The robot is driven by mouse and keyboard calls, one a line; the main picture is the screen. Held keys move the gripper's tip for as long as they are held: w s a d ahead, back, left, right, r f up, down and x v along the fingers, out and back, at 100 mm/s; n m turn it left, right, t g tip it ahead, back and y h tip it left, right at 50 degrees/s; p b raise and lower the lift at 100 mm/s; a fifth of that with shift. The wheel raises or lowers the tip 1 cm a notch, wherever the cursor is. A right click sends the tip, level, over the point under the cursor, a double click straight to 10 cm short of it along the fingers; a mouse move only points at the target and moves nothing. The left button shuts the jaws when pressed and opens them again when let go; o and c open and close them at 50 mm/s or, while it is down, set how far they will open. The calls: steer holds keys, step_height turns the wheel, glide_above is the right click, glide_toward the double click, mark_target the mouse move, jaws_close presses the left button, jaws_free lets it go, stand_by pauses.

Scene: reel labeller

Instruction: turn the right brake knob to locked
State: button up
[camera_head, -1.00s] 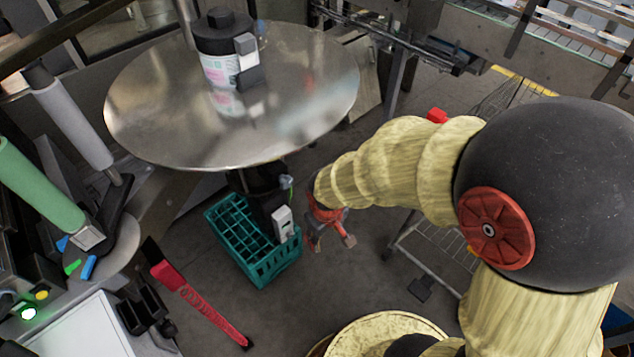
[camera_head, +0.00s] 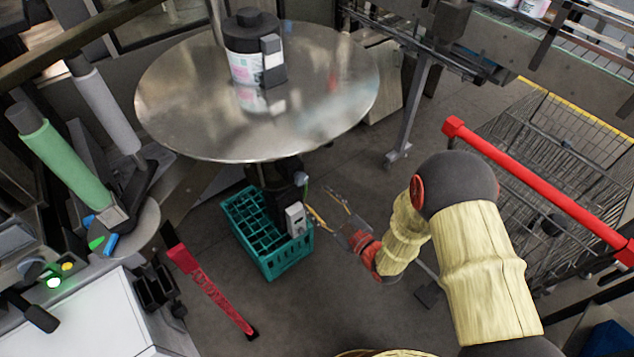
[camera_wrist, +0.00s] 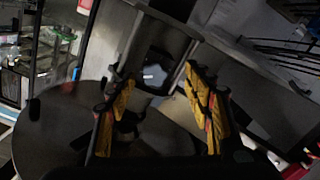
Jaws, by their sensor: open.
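My gripper (camera_head: 318,198) is open and empty, with its two yellow-padded fingers spread. In the head view it is below the round metal turntable (camera_head: 340,90), beside a grey switch box (camera_head: 295,220) above a teal crate (camera_head: 285,262). In the wrist view the open fingers (camera_wrist: 155,85) frame a dark part with a bright glint (camera_wrist: 154,74); I cannot tell what it is. I cannot make out the right brake knob for certain. A black knob-like handle (camera_head: 40,318) shows at the lower left, far from my gripper, but I cannot tell whether it is a brake knob.
A black-topped labelled container (camera_head: 243,68) stands on the turntable. A green roll (camera_head: 65,160) and a grey roll (camera_head: 107,112) are at the left. A red bar (camera_head: 205,285) slants over the floor. A red-handled cart (camera_head: 530,185) stands at the right.

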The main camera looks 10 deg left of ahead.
mark_target(303, 181)
steer(key=shift+n+y, duration=0.3)
steer(key=shift+y, duration=0.1)
steer(key=x, duration=0.2)
steer(key=r+b+x, duration=0.1)
steer(key=x, duration=0.2)
steer(key=r+b+x, duration=0.1)
steer(key=x, duration=0.2)
steer(key=shift+c, duration=0.5)
steer(key=c, duration=1.1)
